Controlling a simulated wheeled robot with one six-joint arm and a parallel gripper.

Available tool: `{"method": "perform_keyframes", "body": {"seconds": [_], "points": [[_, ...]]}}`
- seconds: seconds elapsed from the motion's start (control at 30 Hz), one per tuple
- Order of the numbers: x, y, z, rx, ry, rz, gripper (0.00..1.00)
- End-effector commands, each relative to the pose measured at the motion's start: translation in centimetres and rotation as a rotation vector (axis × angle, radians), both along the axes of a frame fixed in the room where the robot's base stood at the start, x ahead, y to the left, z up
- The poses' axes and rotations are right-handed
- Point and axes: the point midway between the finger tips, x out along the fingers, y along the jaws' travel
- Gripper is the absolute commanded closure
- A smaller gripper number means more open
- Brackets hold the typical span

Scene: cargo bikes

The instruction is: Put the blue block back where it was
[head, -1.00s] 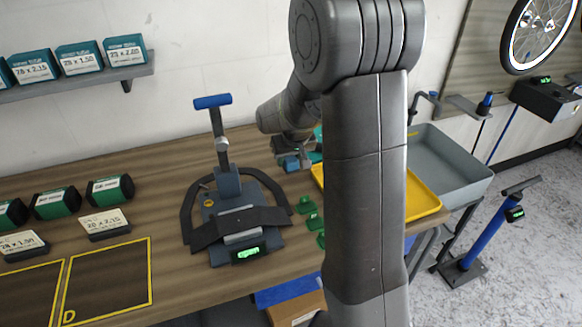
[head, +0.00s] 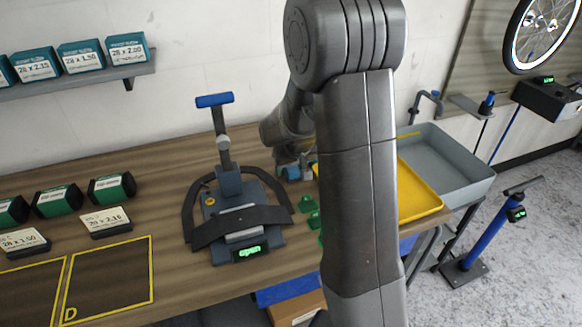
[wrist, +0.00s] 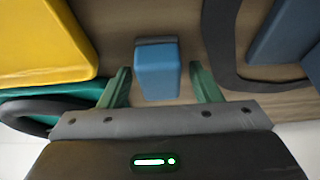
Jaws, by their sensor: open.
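The blue block (wrist: 157,72) shows in the wrist view over the wood bench, with a dark grey band along its far edge. My gripper (wrist: 160,74) is open, its green fingers on either side of the block, with a visible gap on both sides. In the head view a small part of the blue block (head: 291,173) shows below my wrist, beside the clamp stand (head: 228,184). My fingers are too small and hidden there to make out. Whether the block rests on the bench is hard to tell.
The clamp stand with black straps and a green display is left of the block. The yellow tray (head: 418,196) is to the right, partly behind my arm, with a grey bin (head: 462,176) beyond. Small green pieces (head: 308,204) lie in front. Marked squares (head: 110,280) are front left.

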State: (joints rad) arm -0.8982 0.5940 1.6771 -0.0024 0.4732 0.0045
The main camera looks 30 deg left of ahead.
Motion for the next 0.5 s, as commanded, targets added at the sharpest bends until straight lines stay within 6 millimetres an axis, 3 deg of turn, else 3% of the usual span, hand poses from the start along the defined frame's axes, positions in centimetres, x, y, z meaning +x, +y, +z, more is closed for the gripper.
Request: {"method": "perform_keyframes", "body": {"seconds": [0.27, 0.5], "points": [[-0.3, -0.3, 1.6, 0.003, -0.003, 0.000, 0.42], [-1.3, -1.7, 5.6, 0.004, -0.003, 0.000, 0.42]]}}
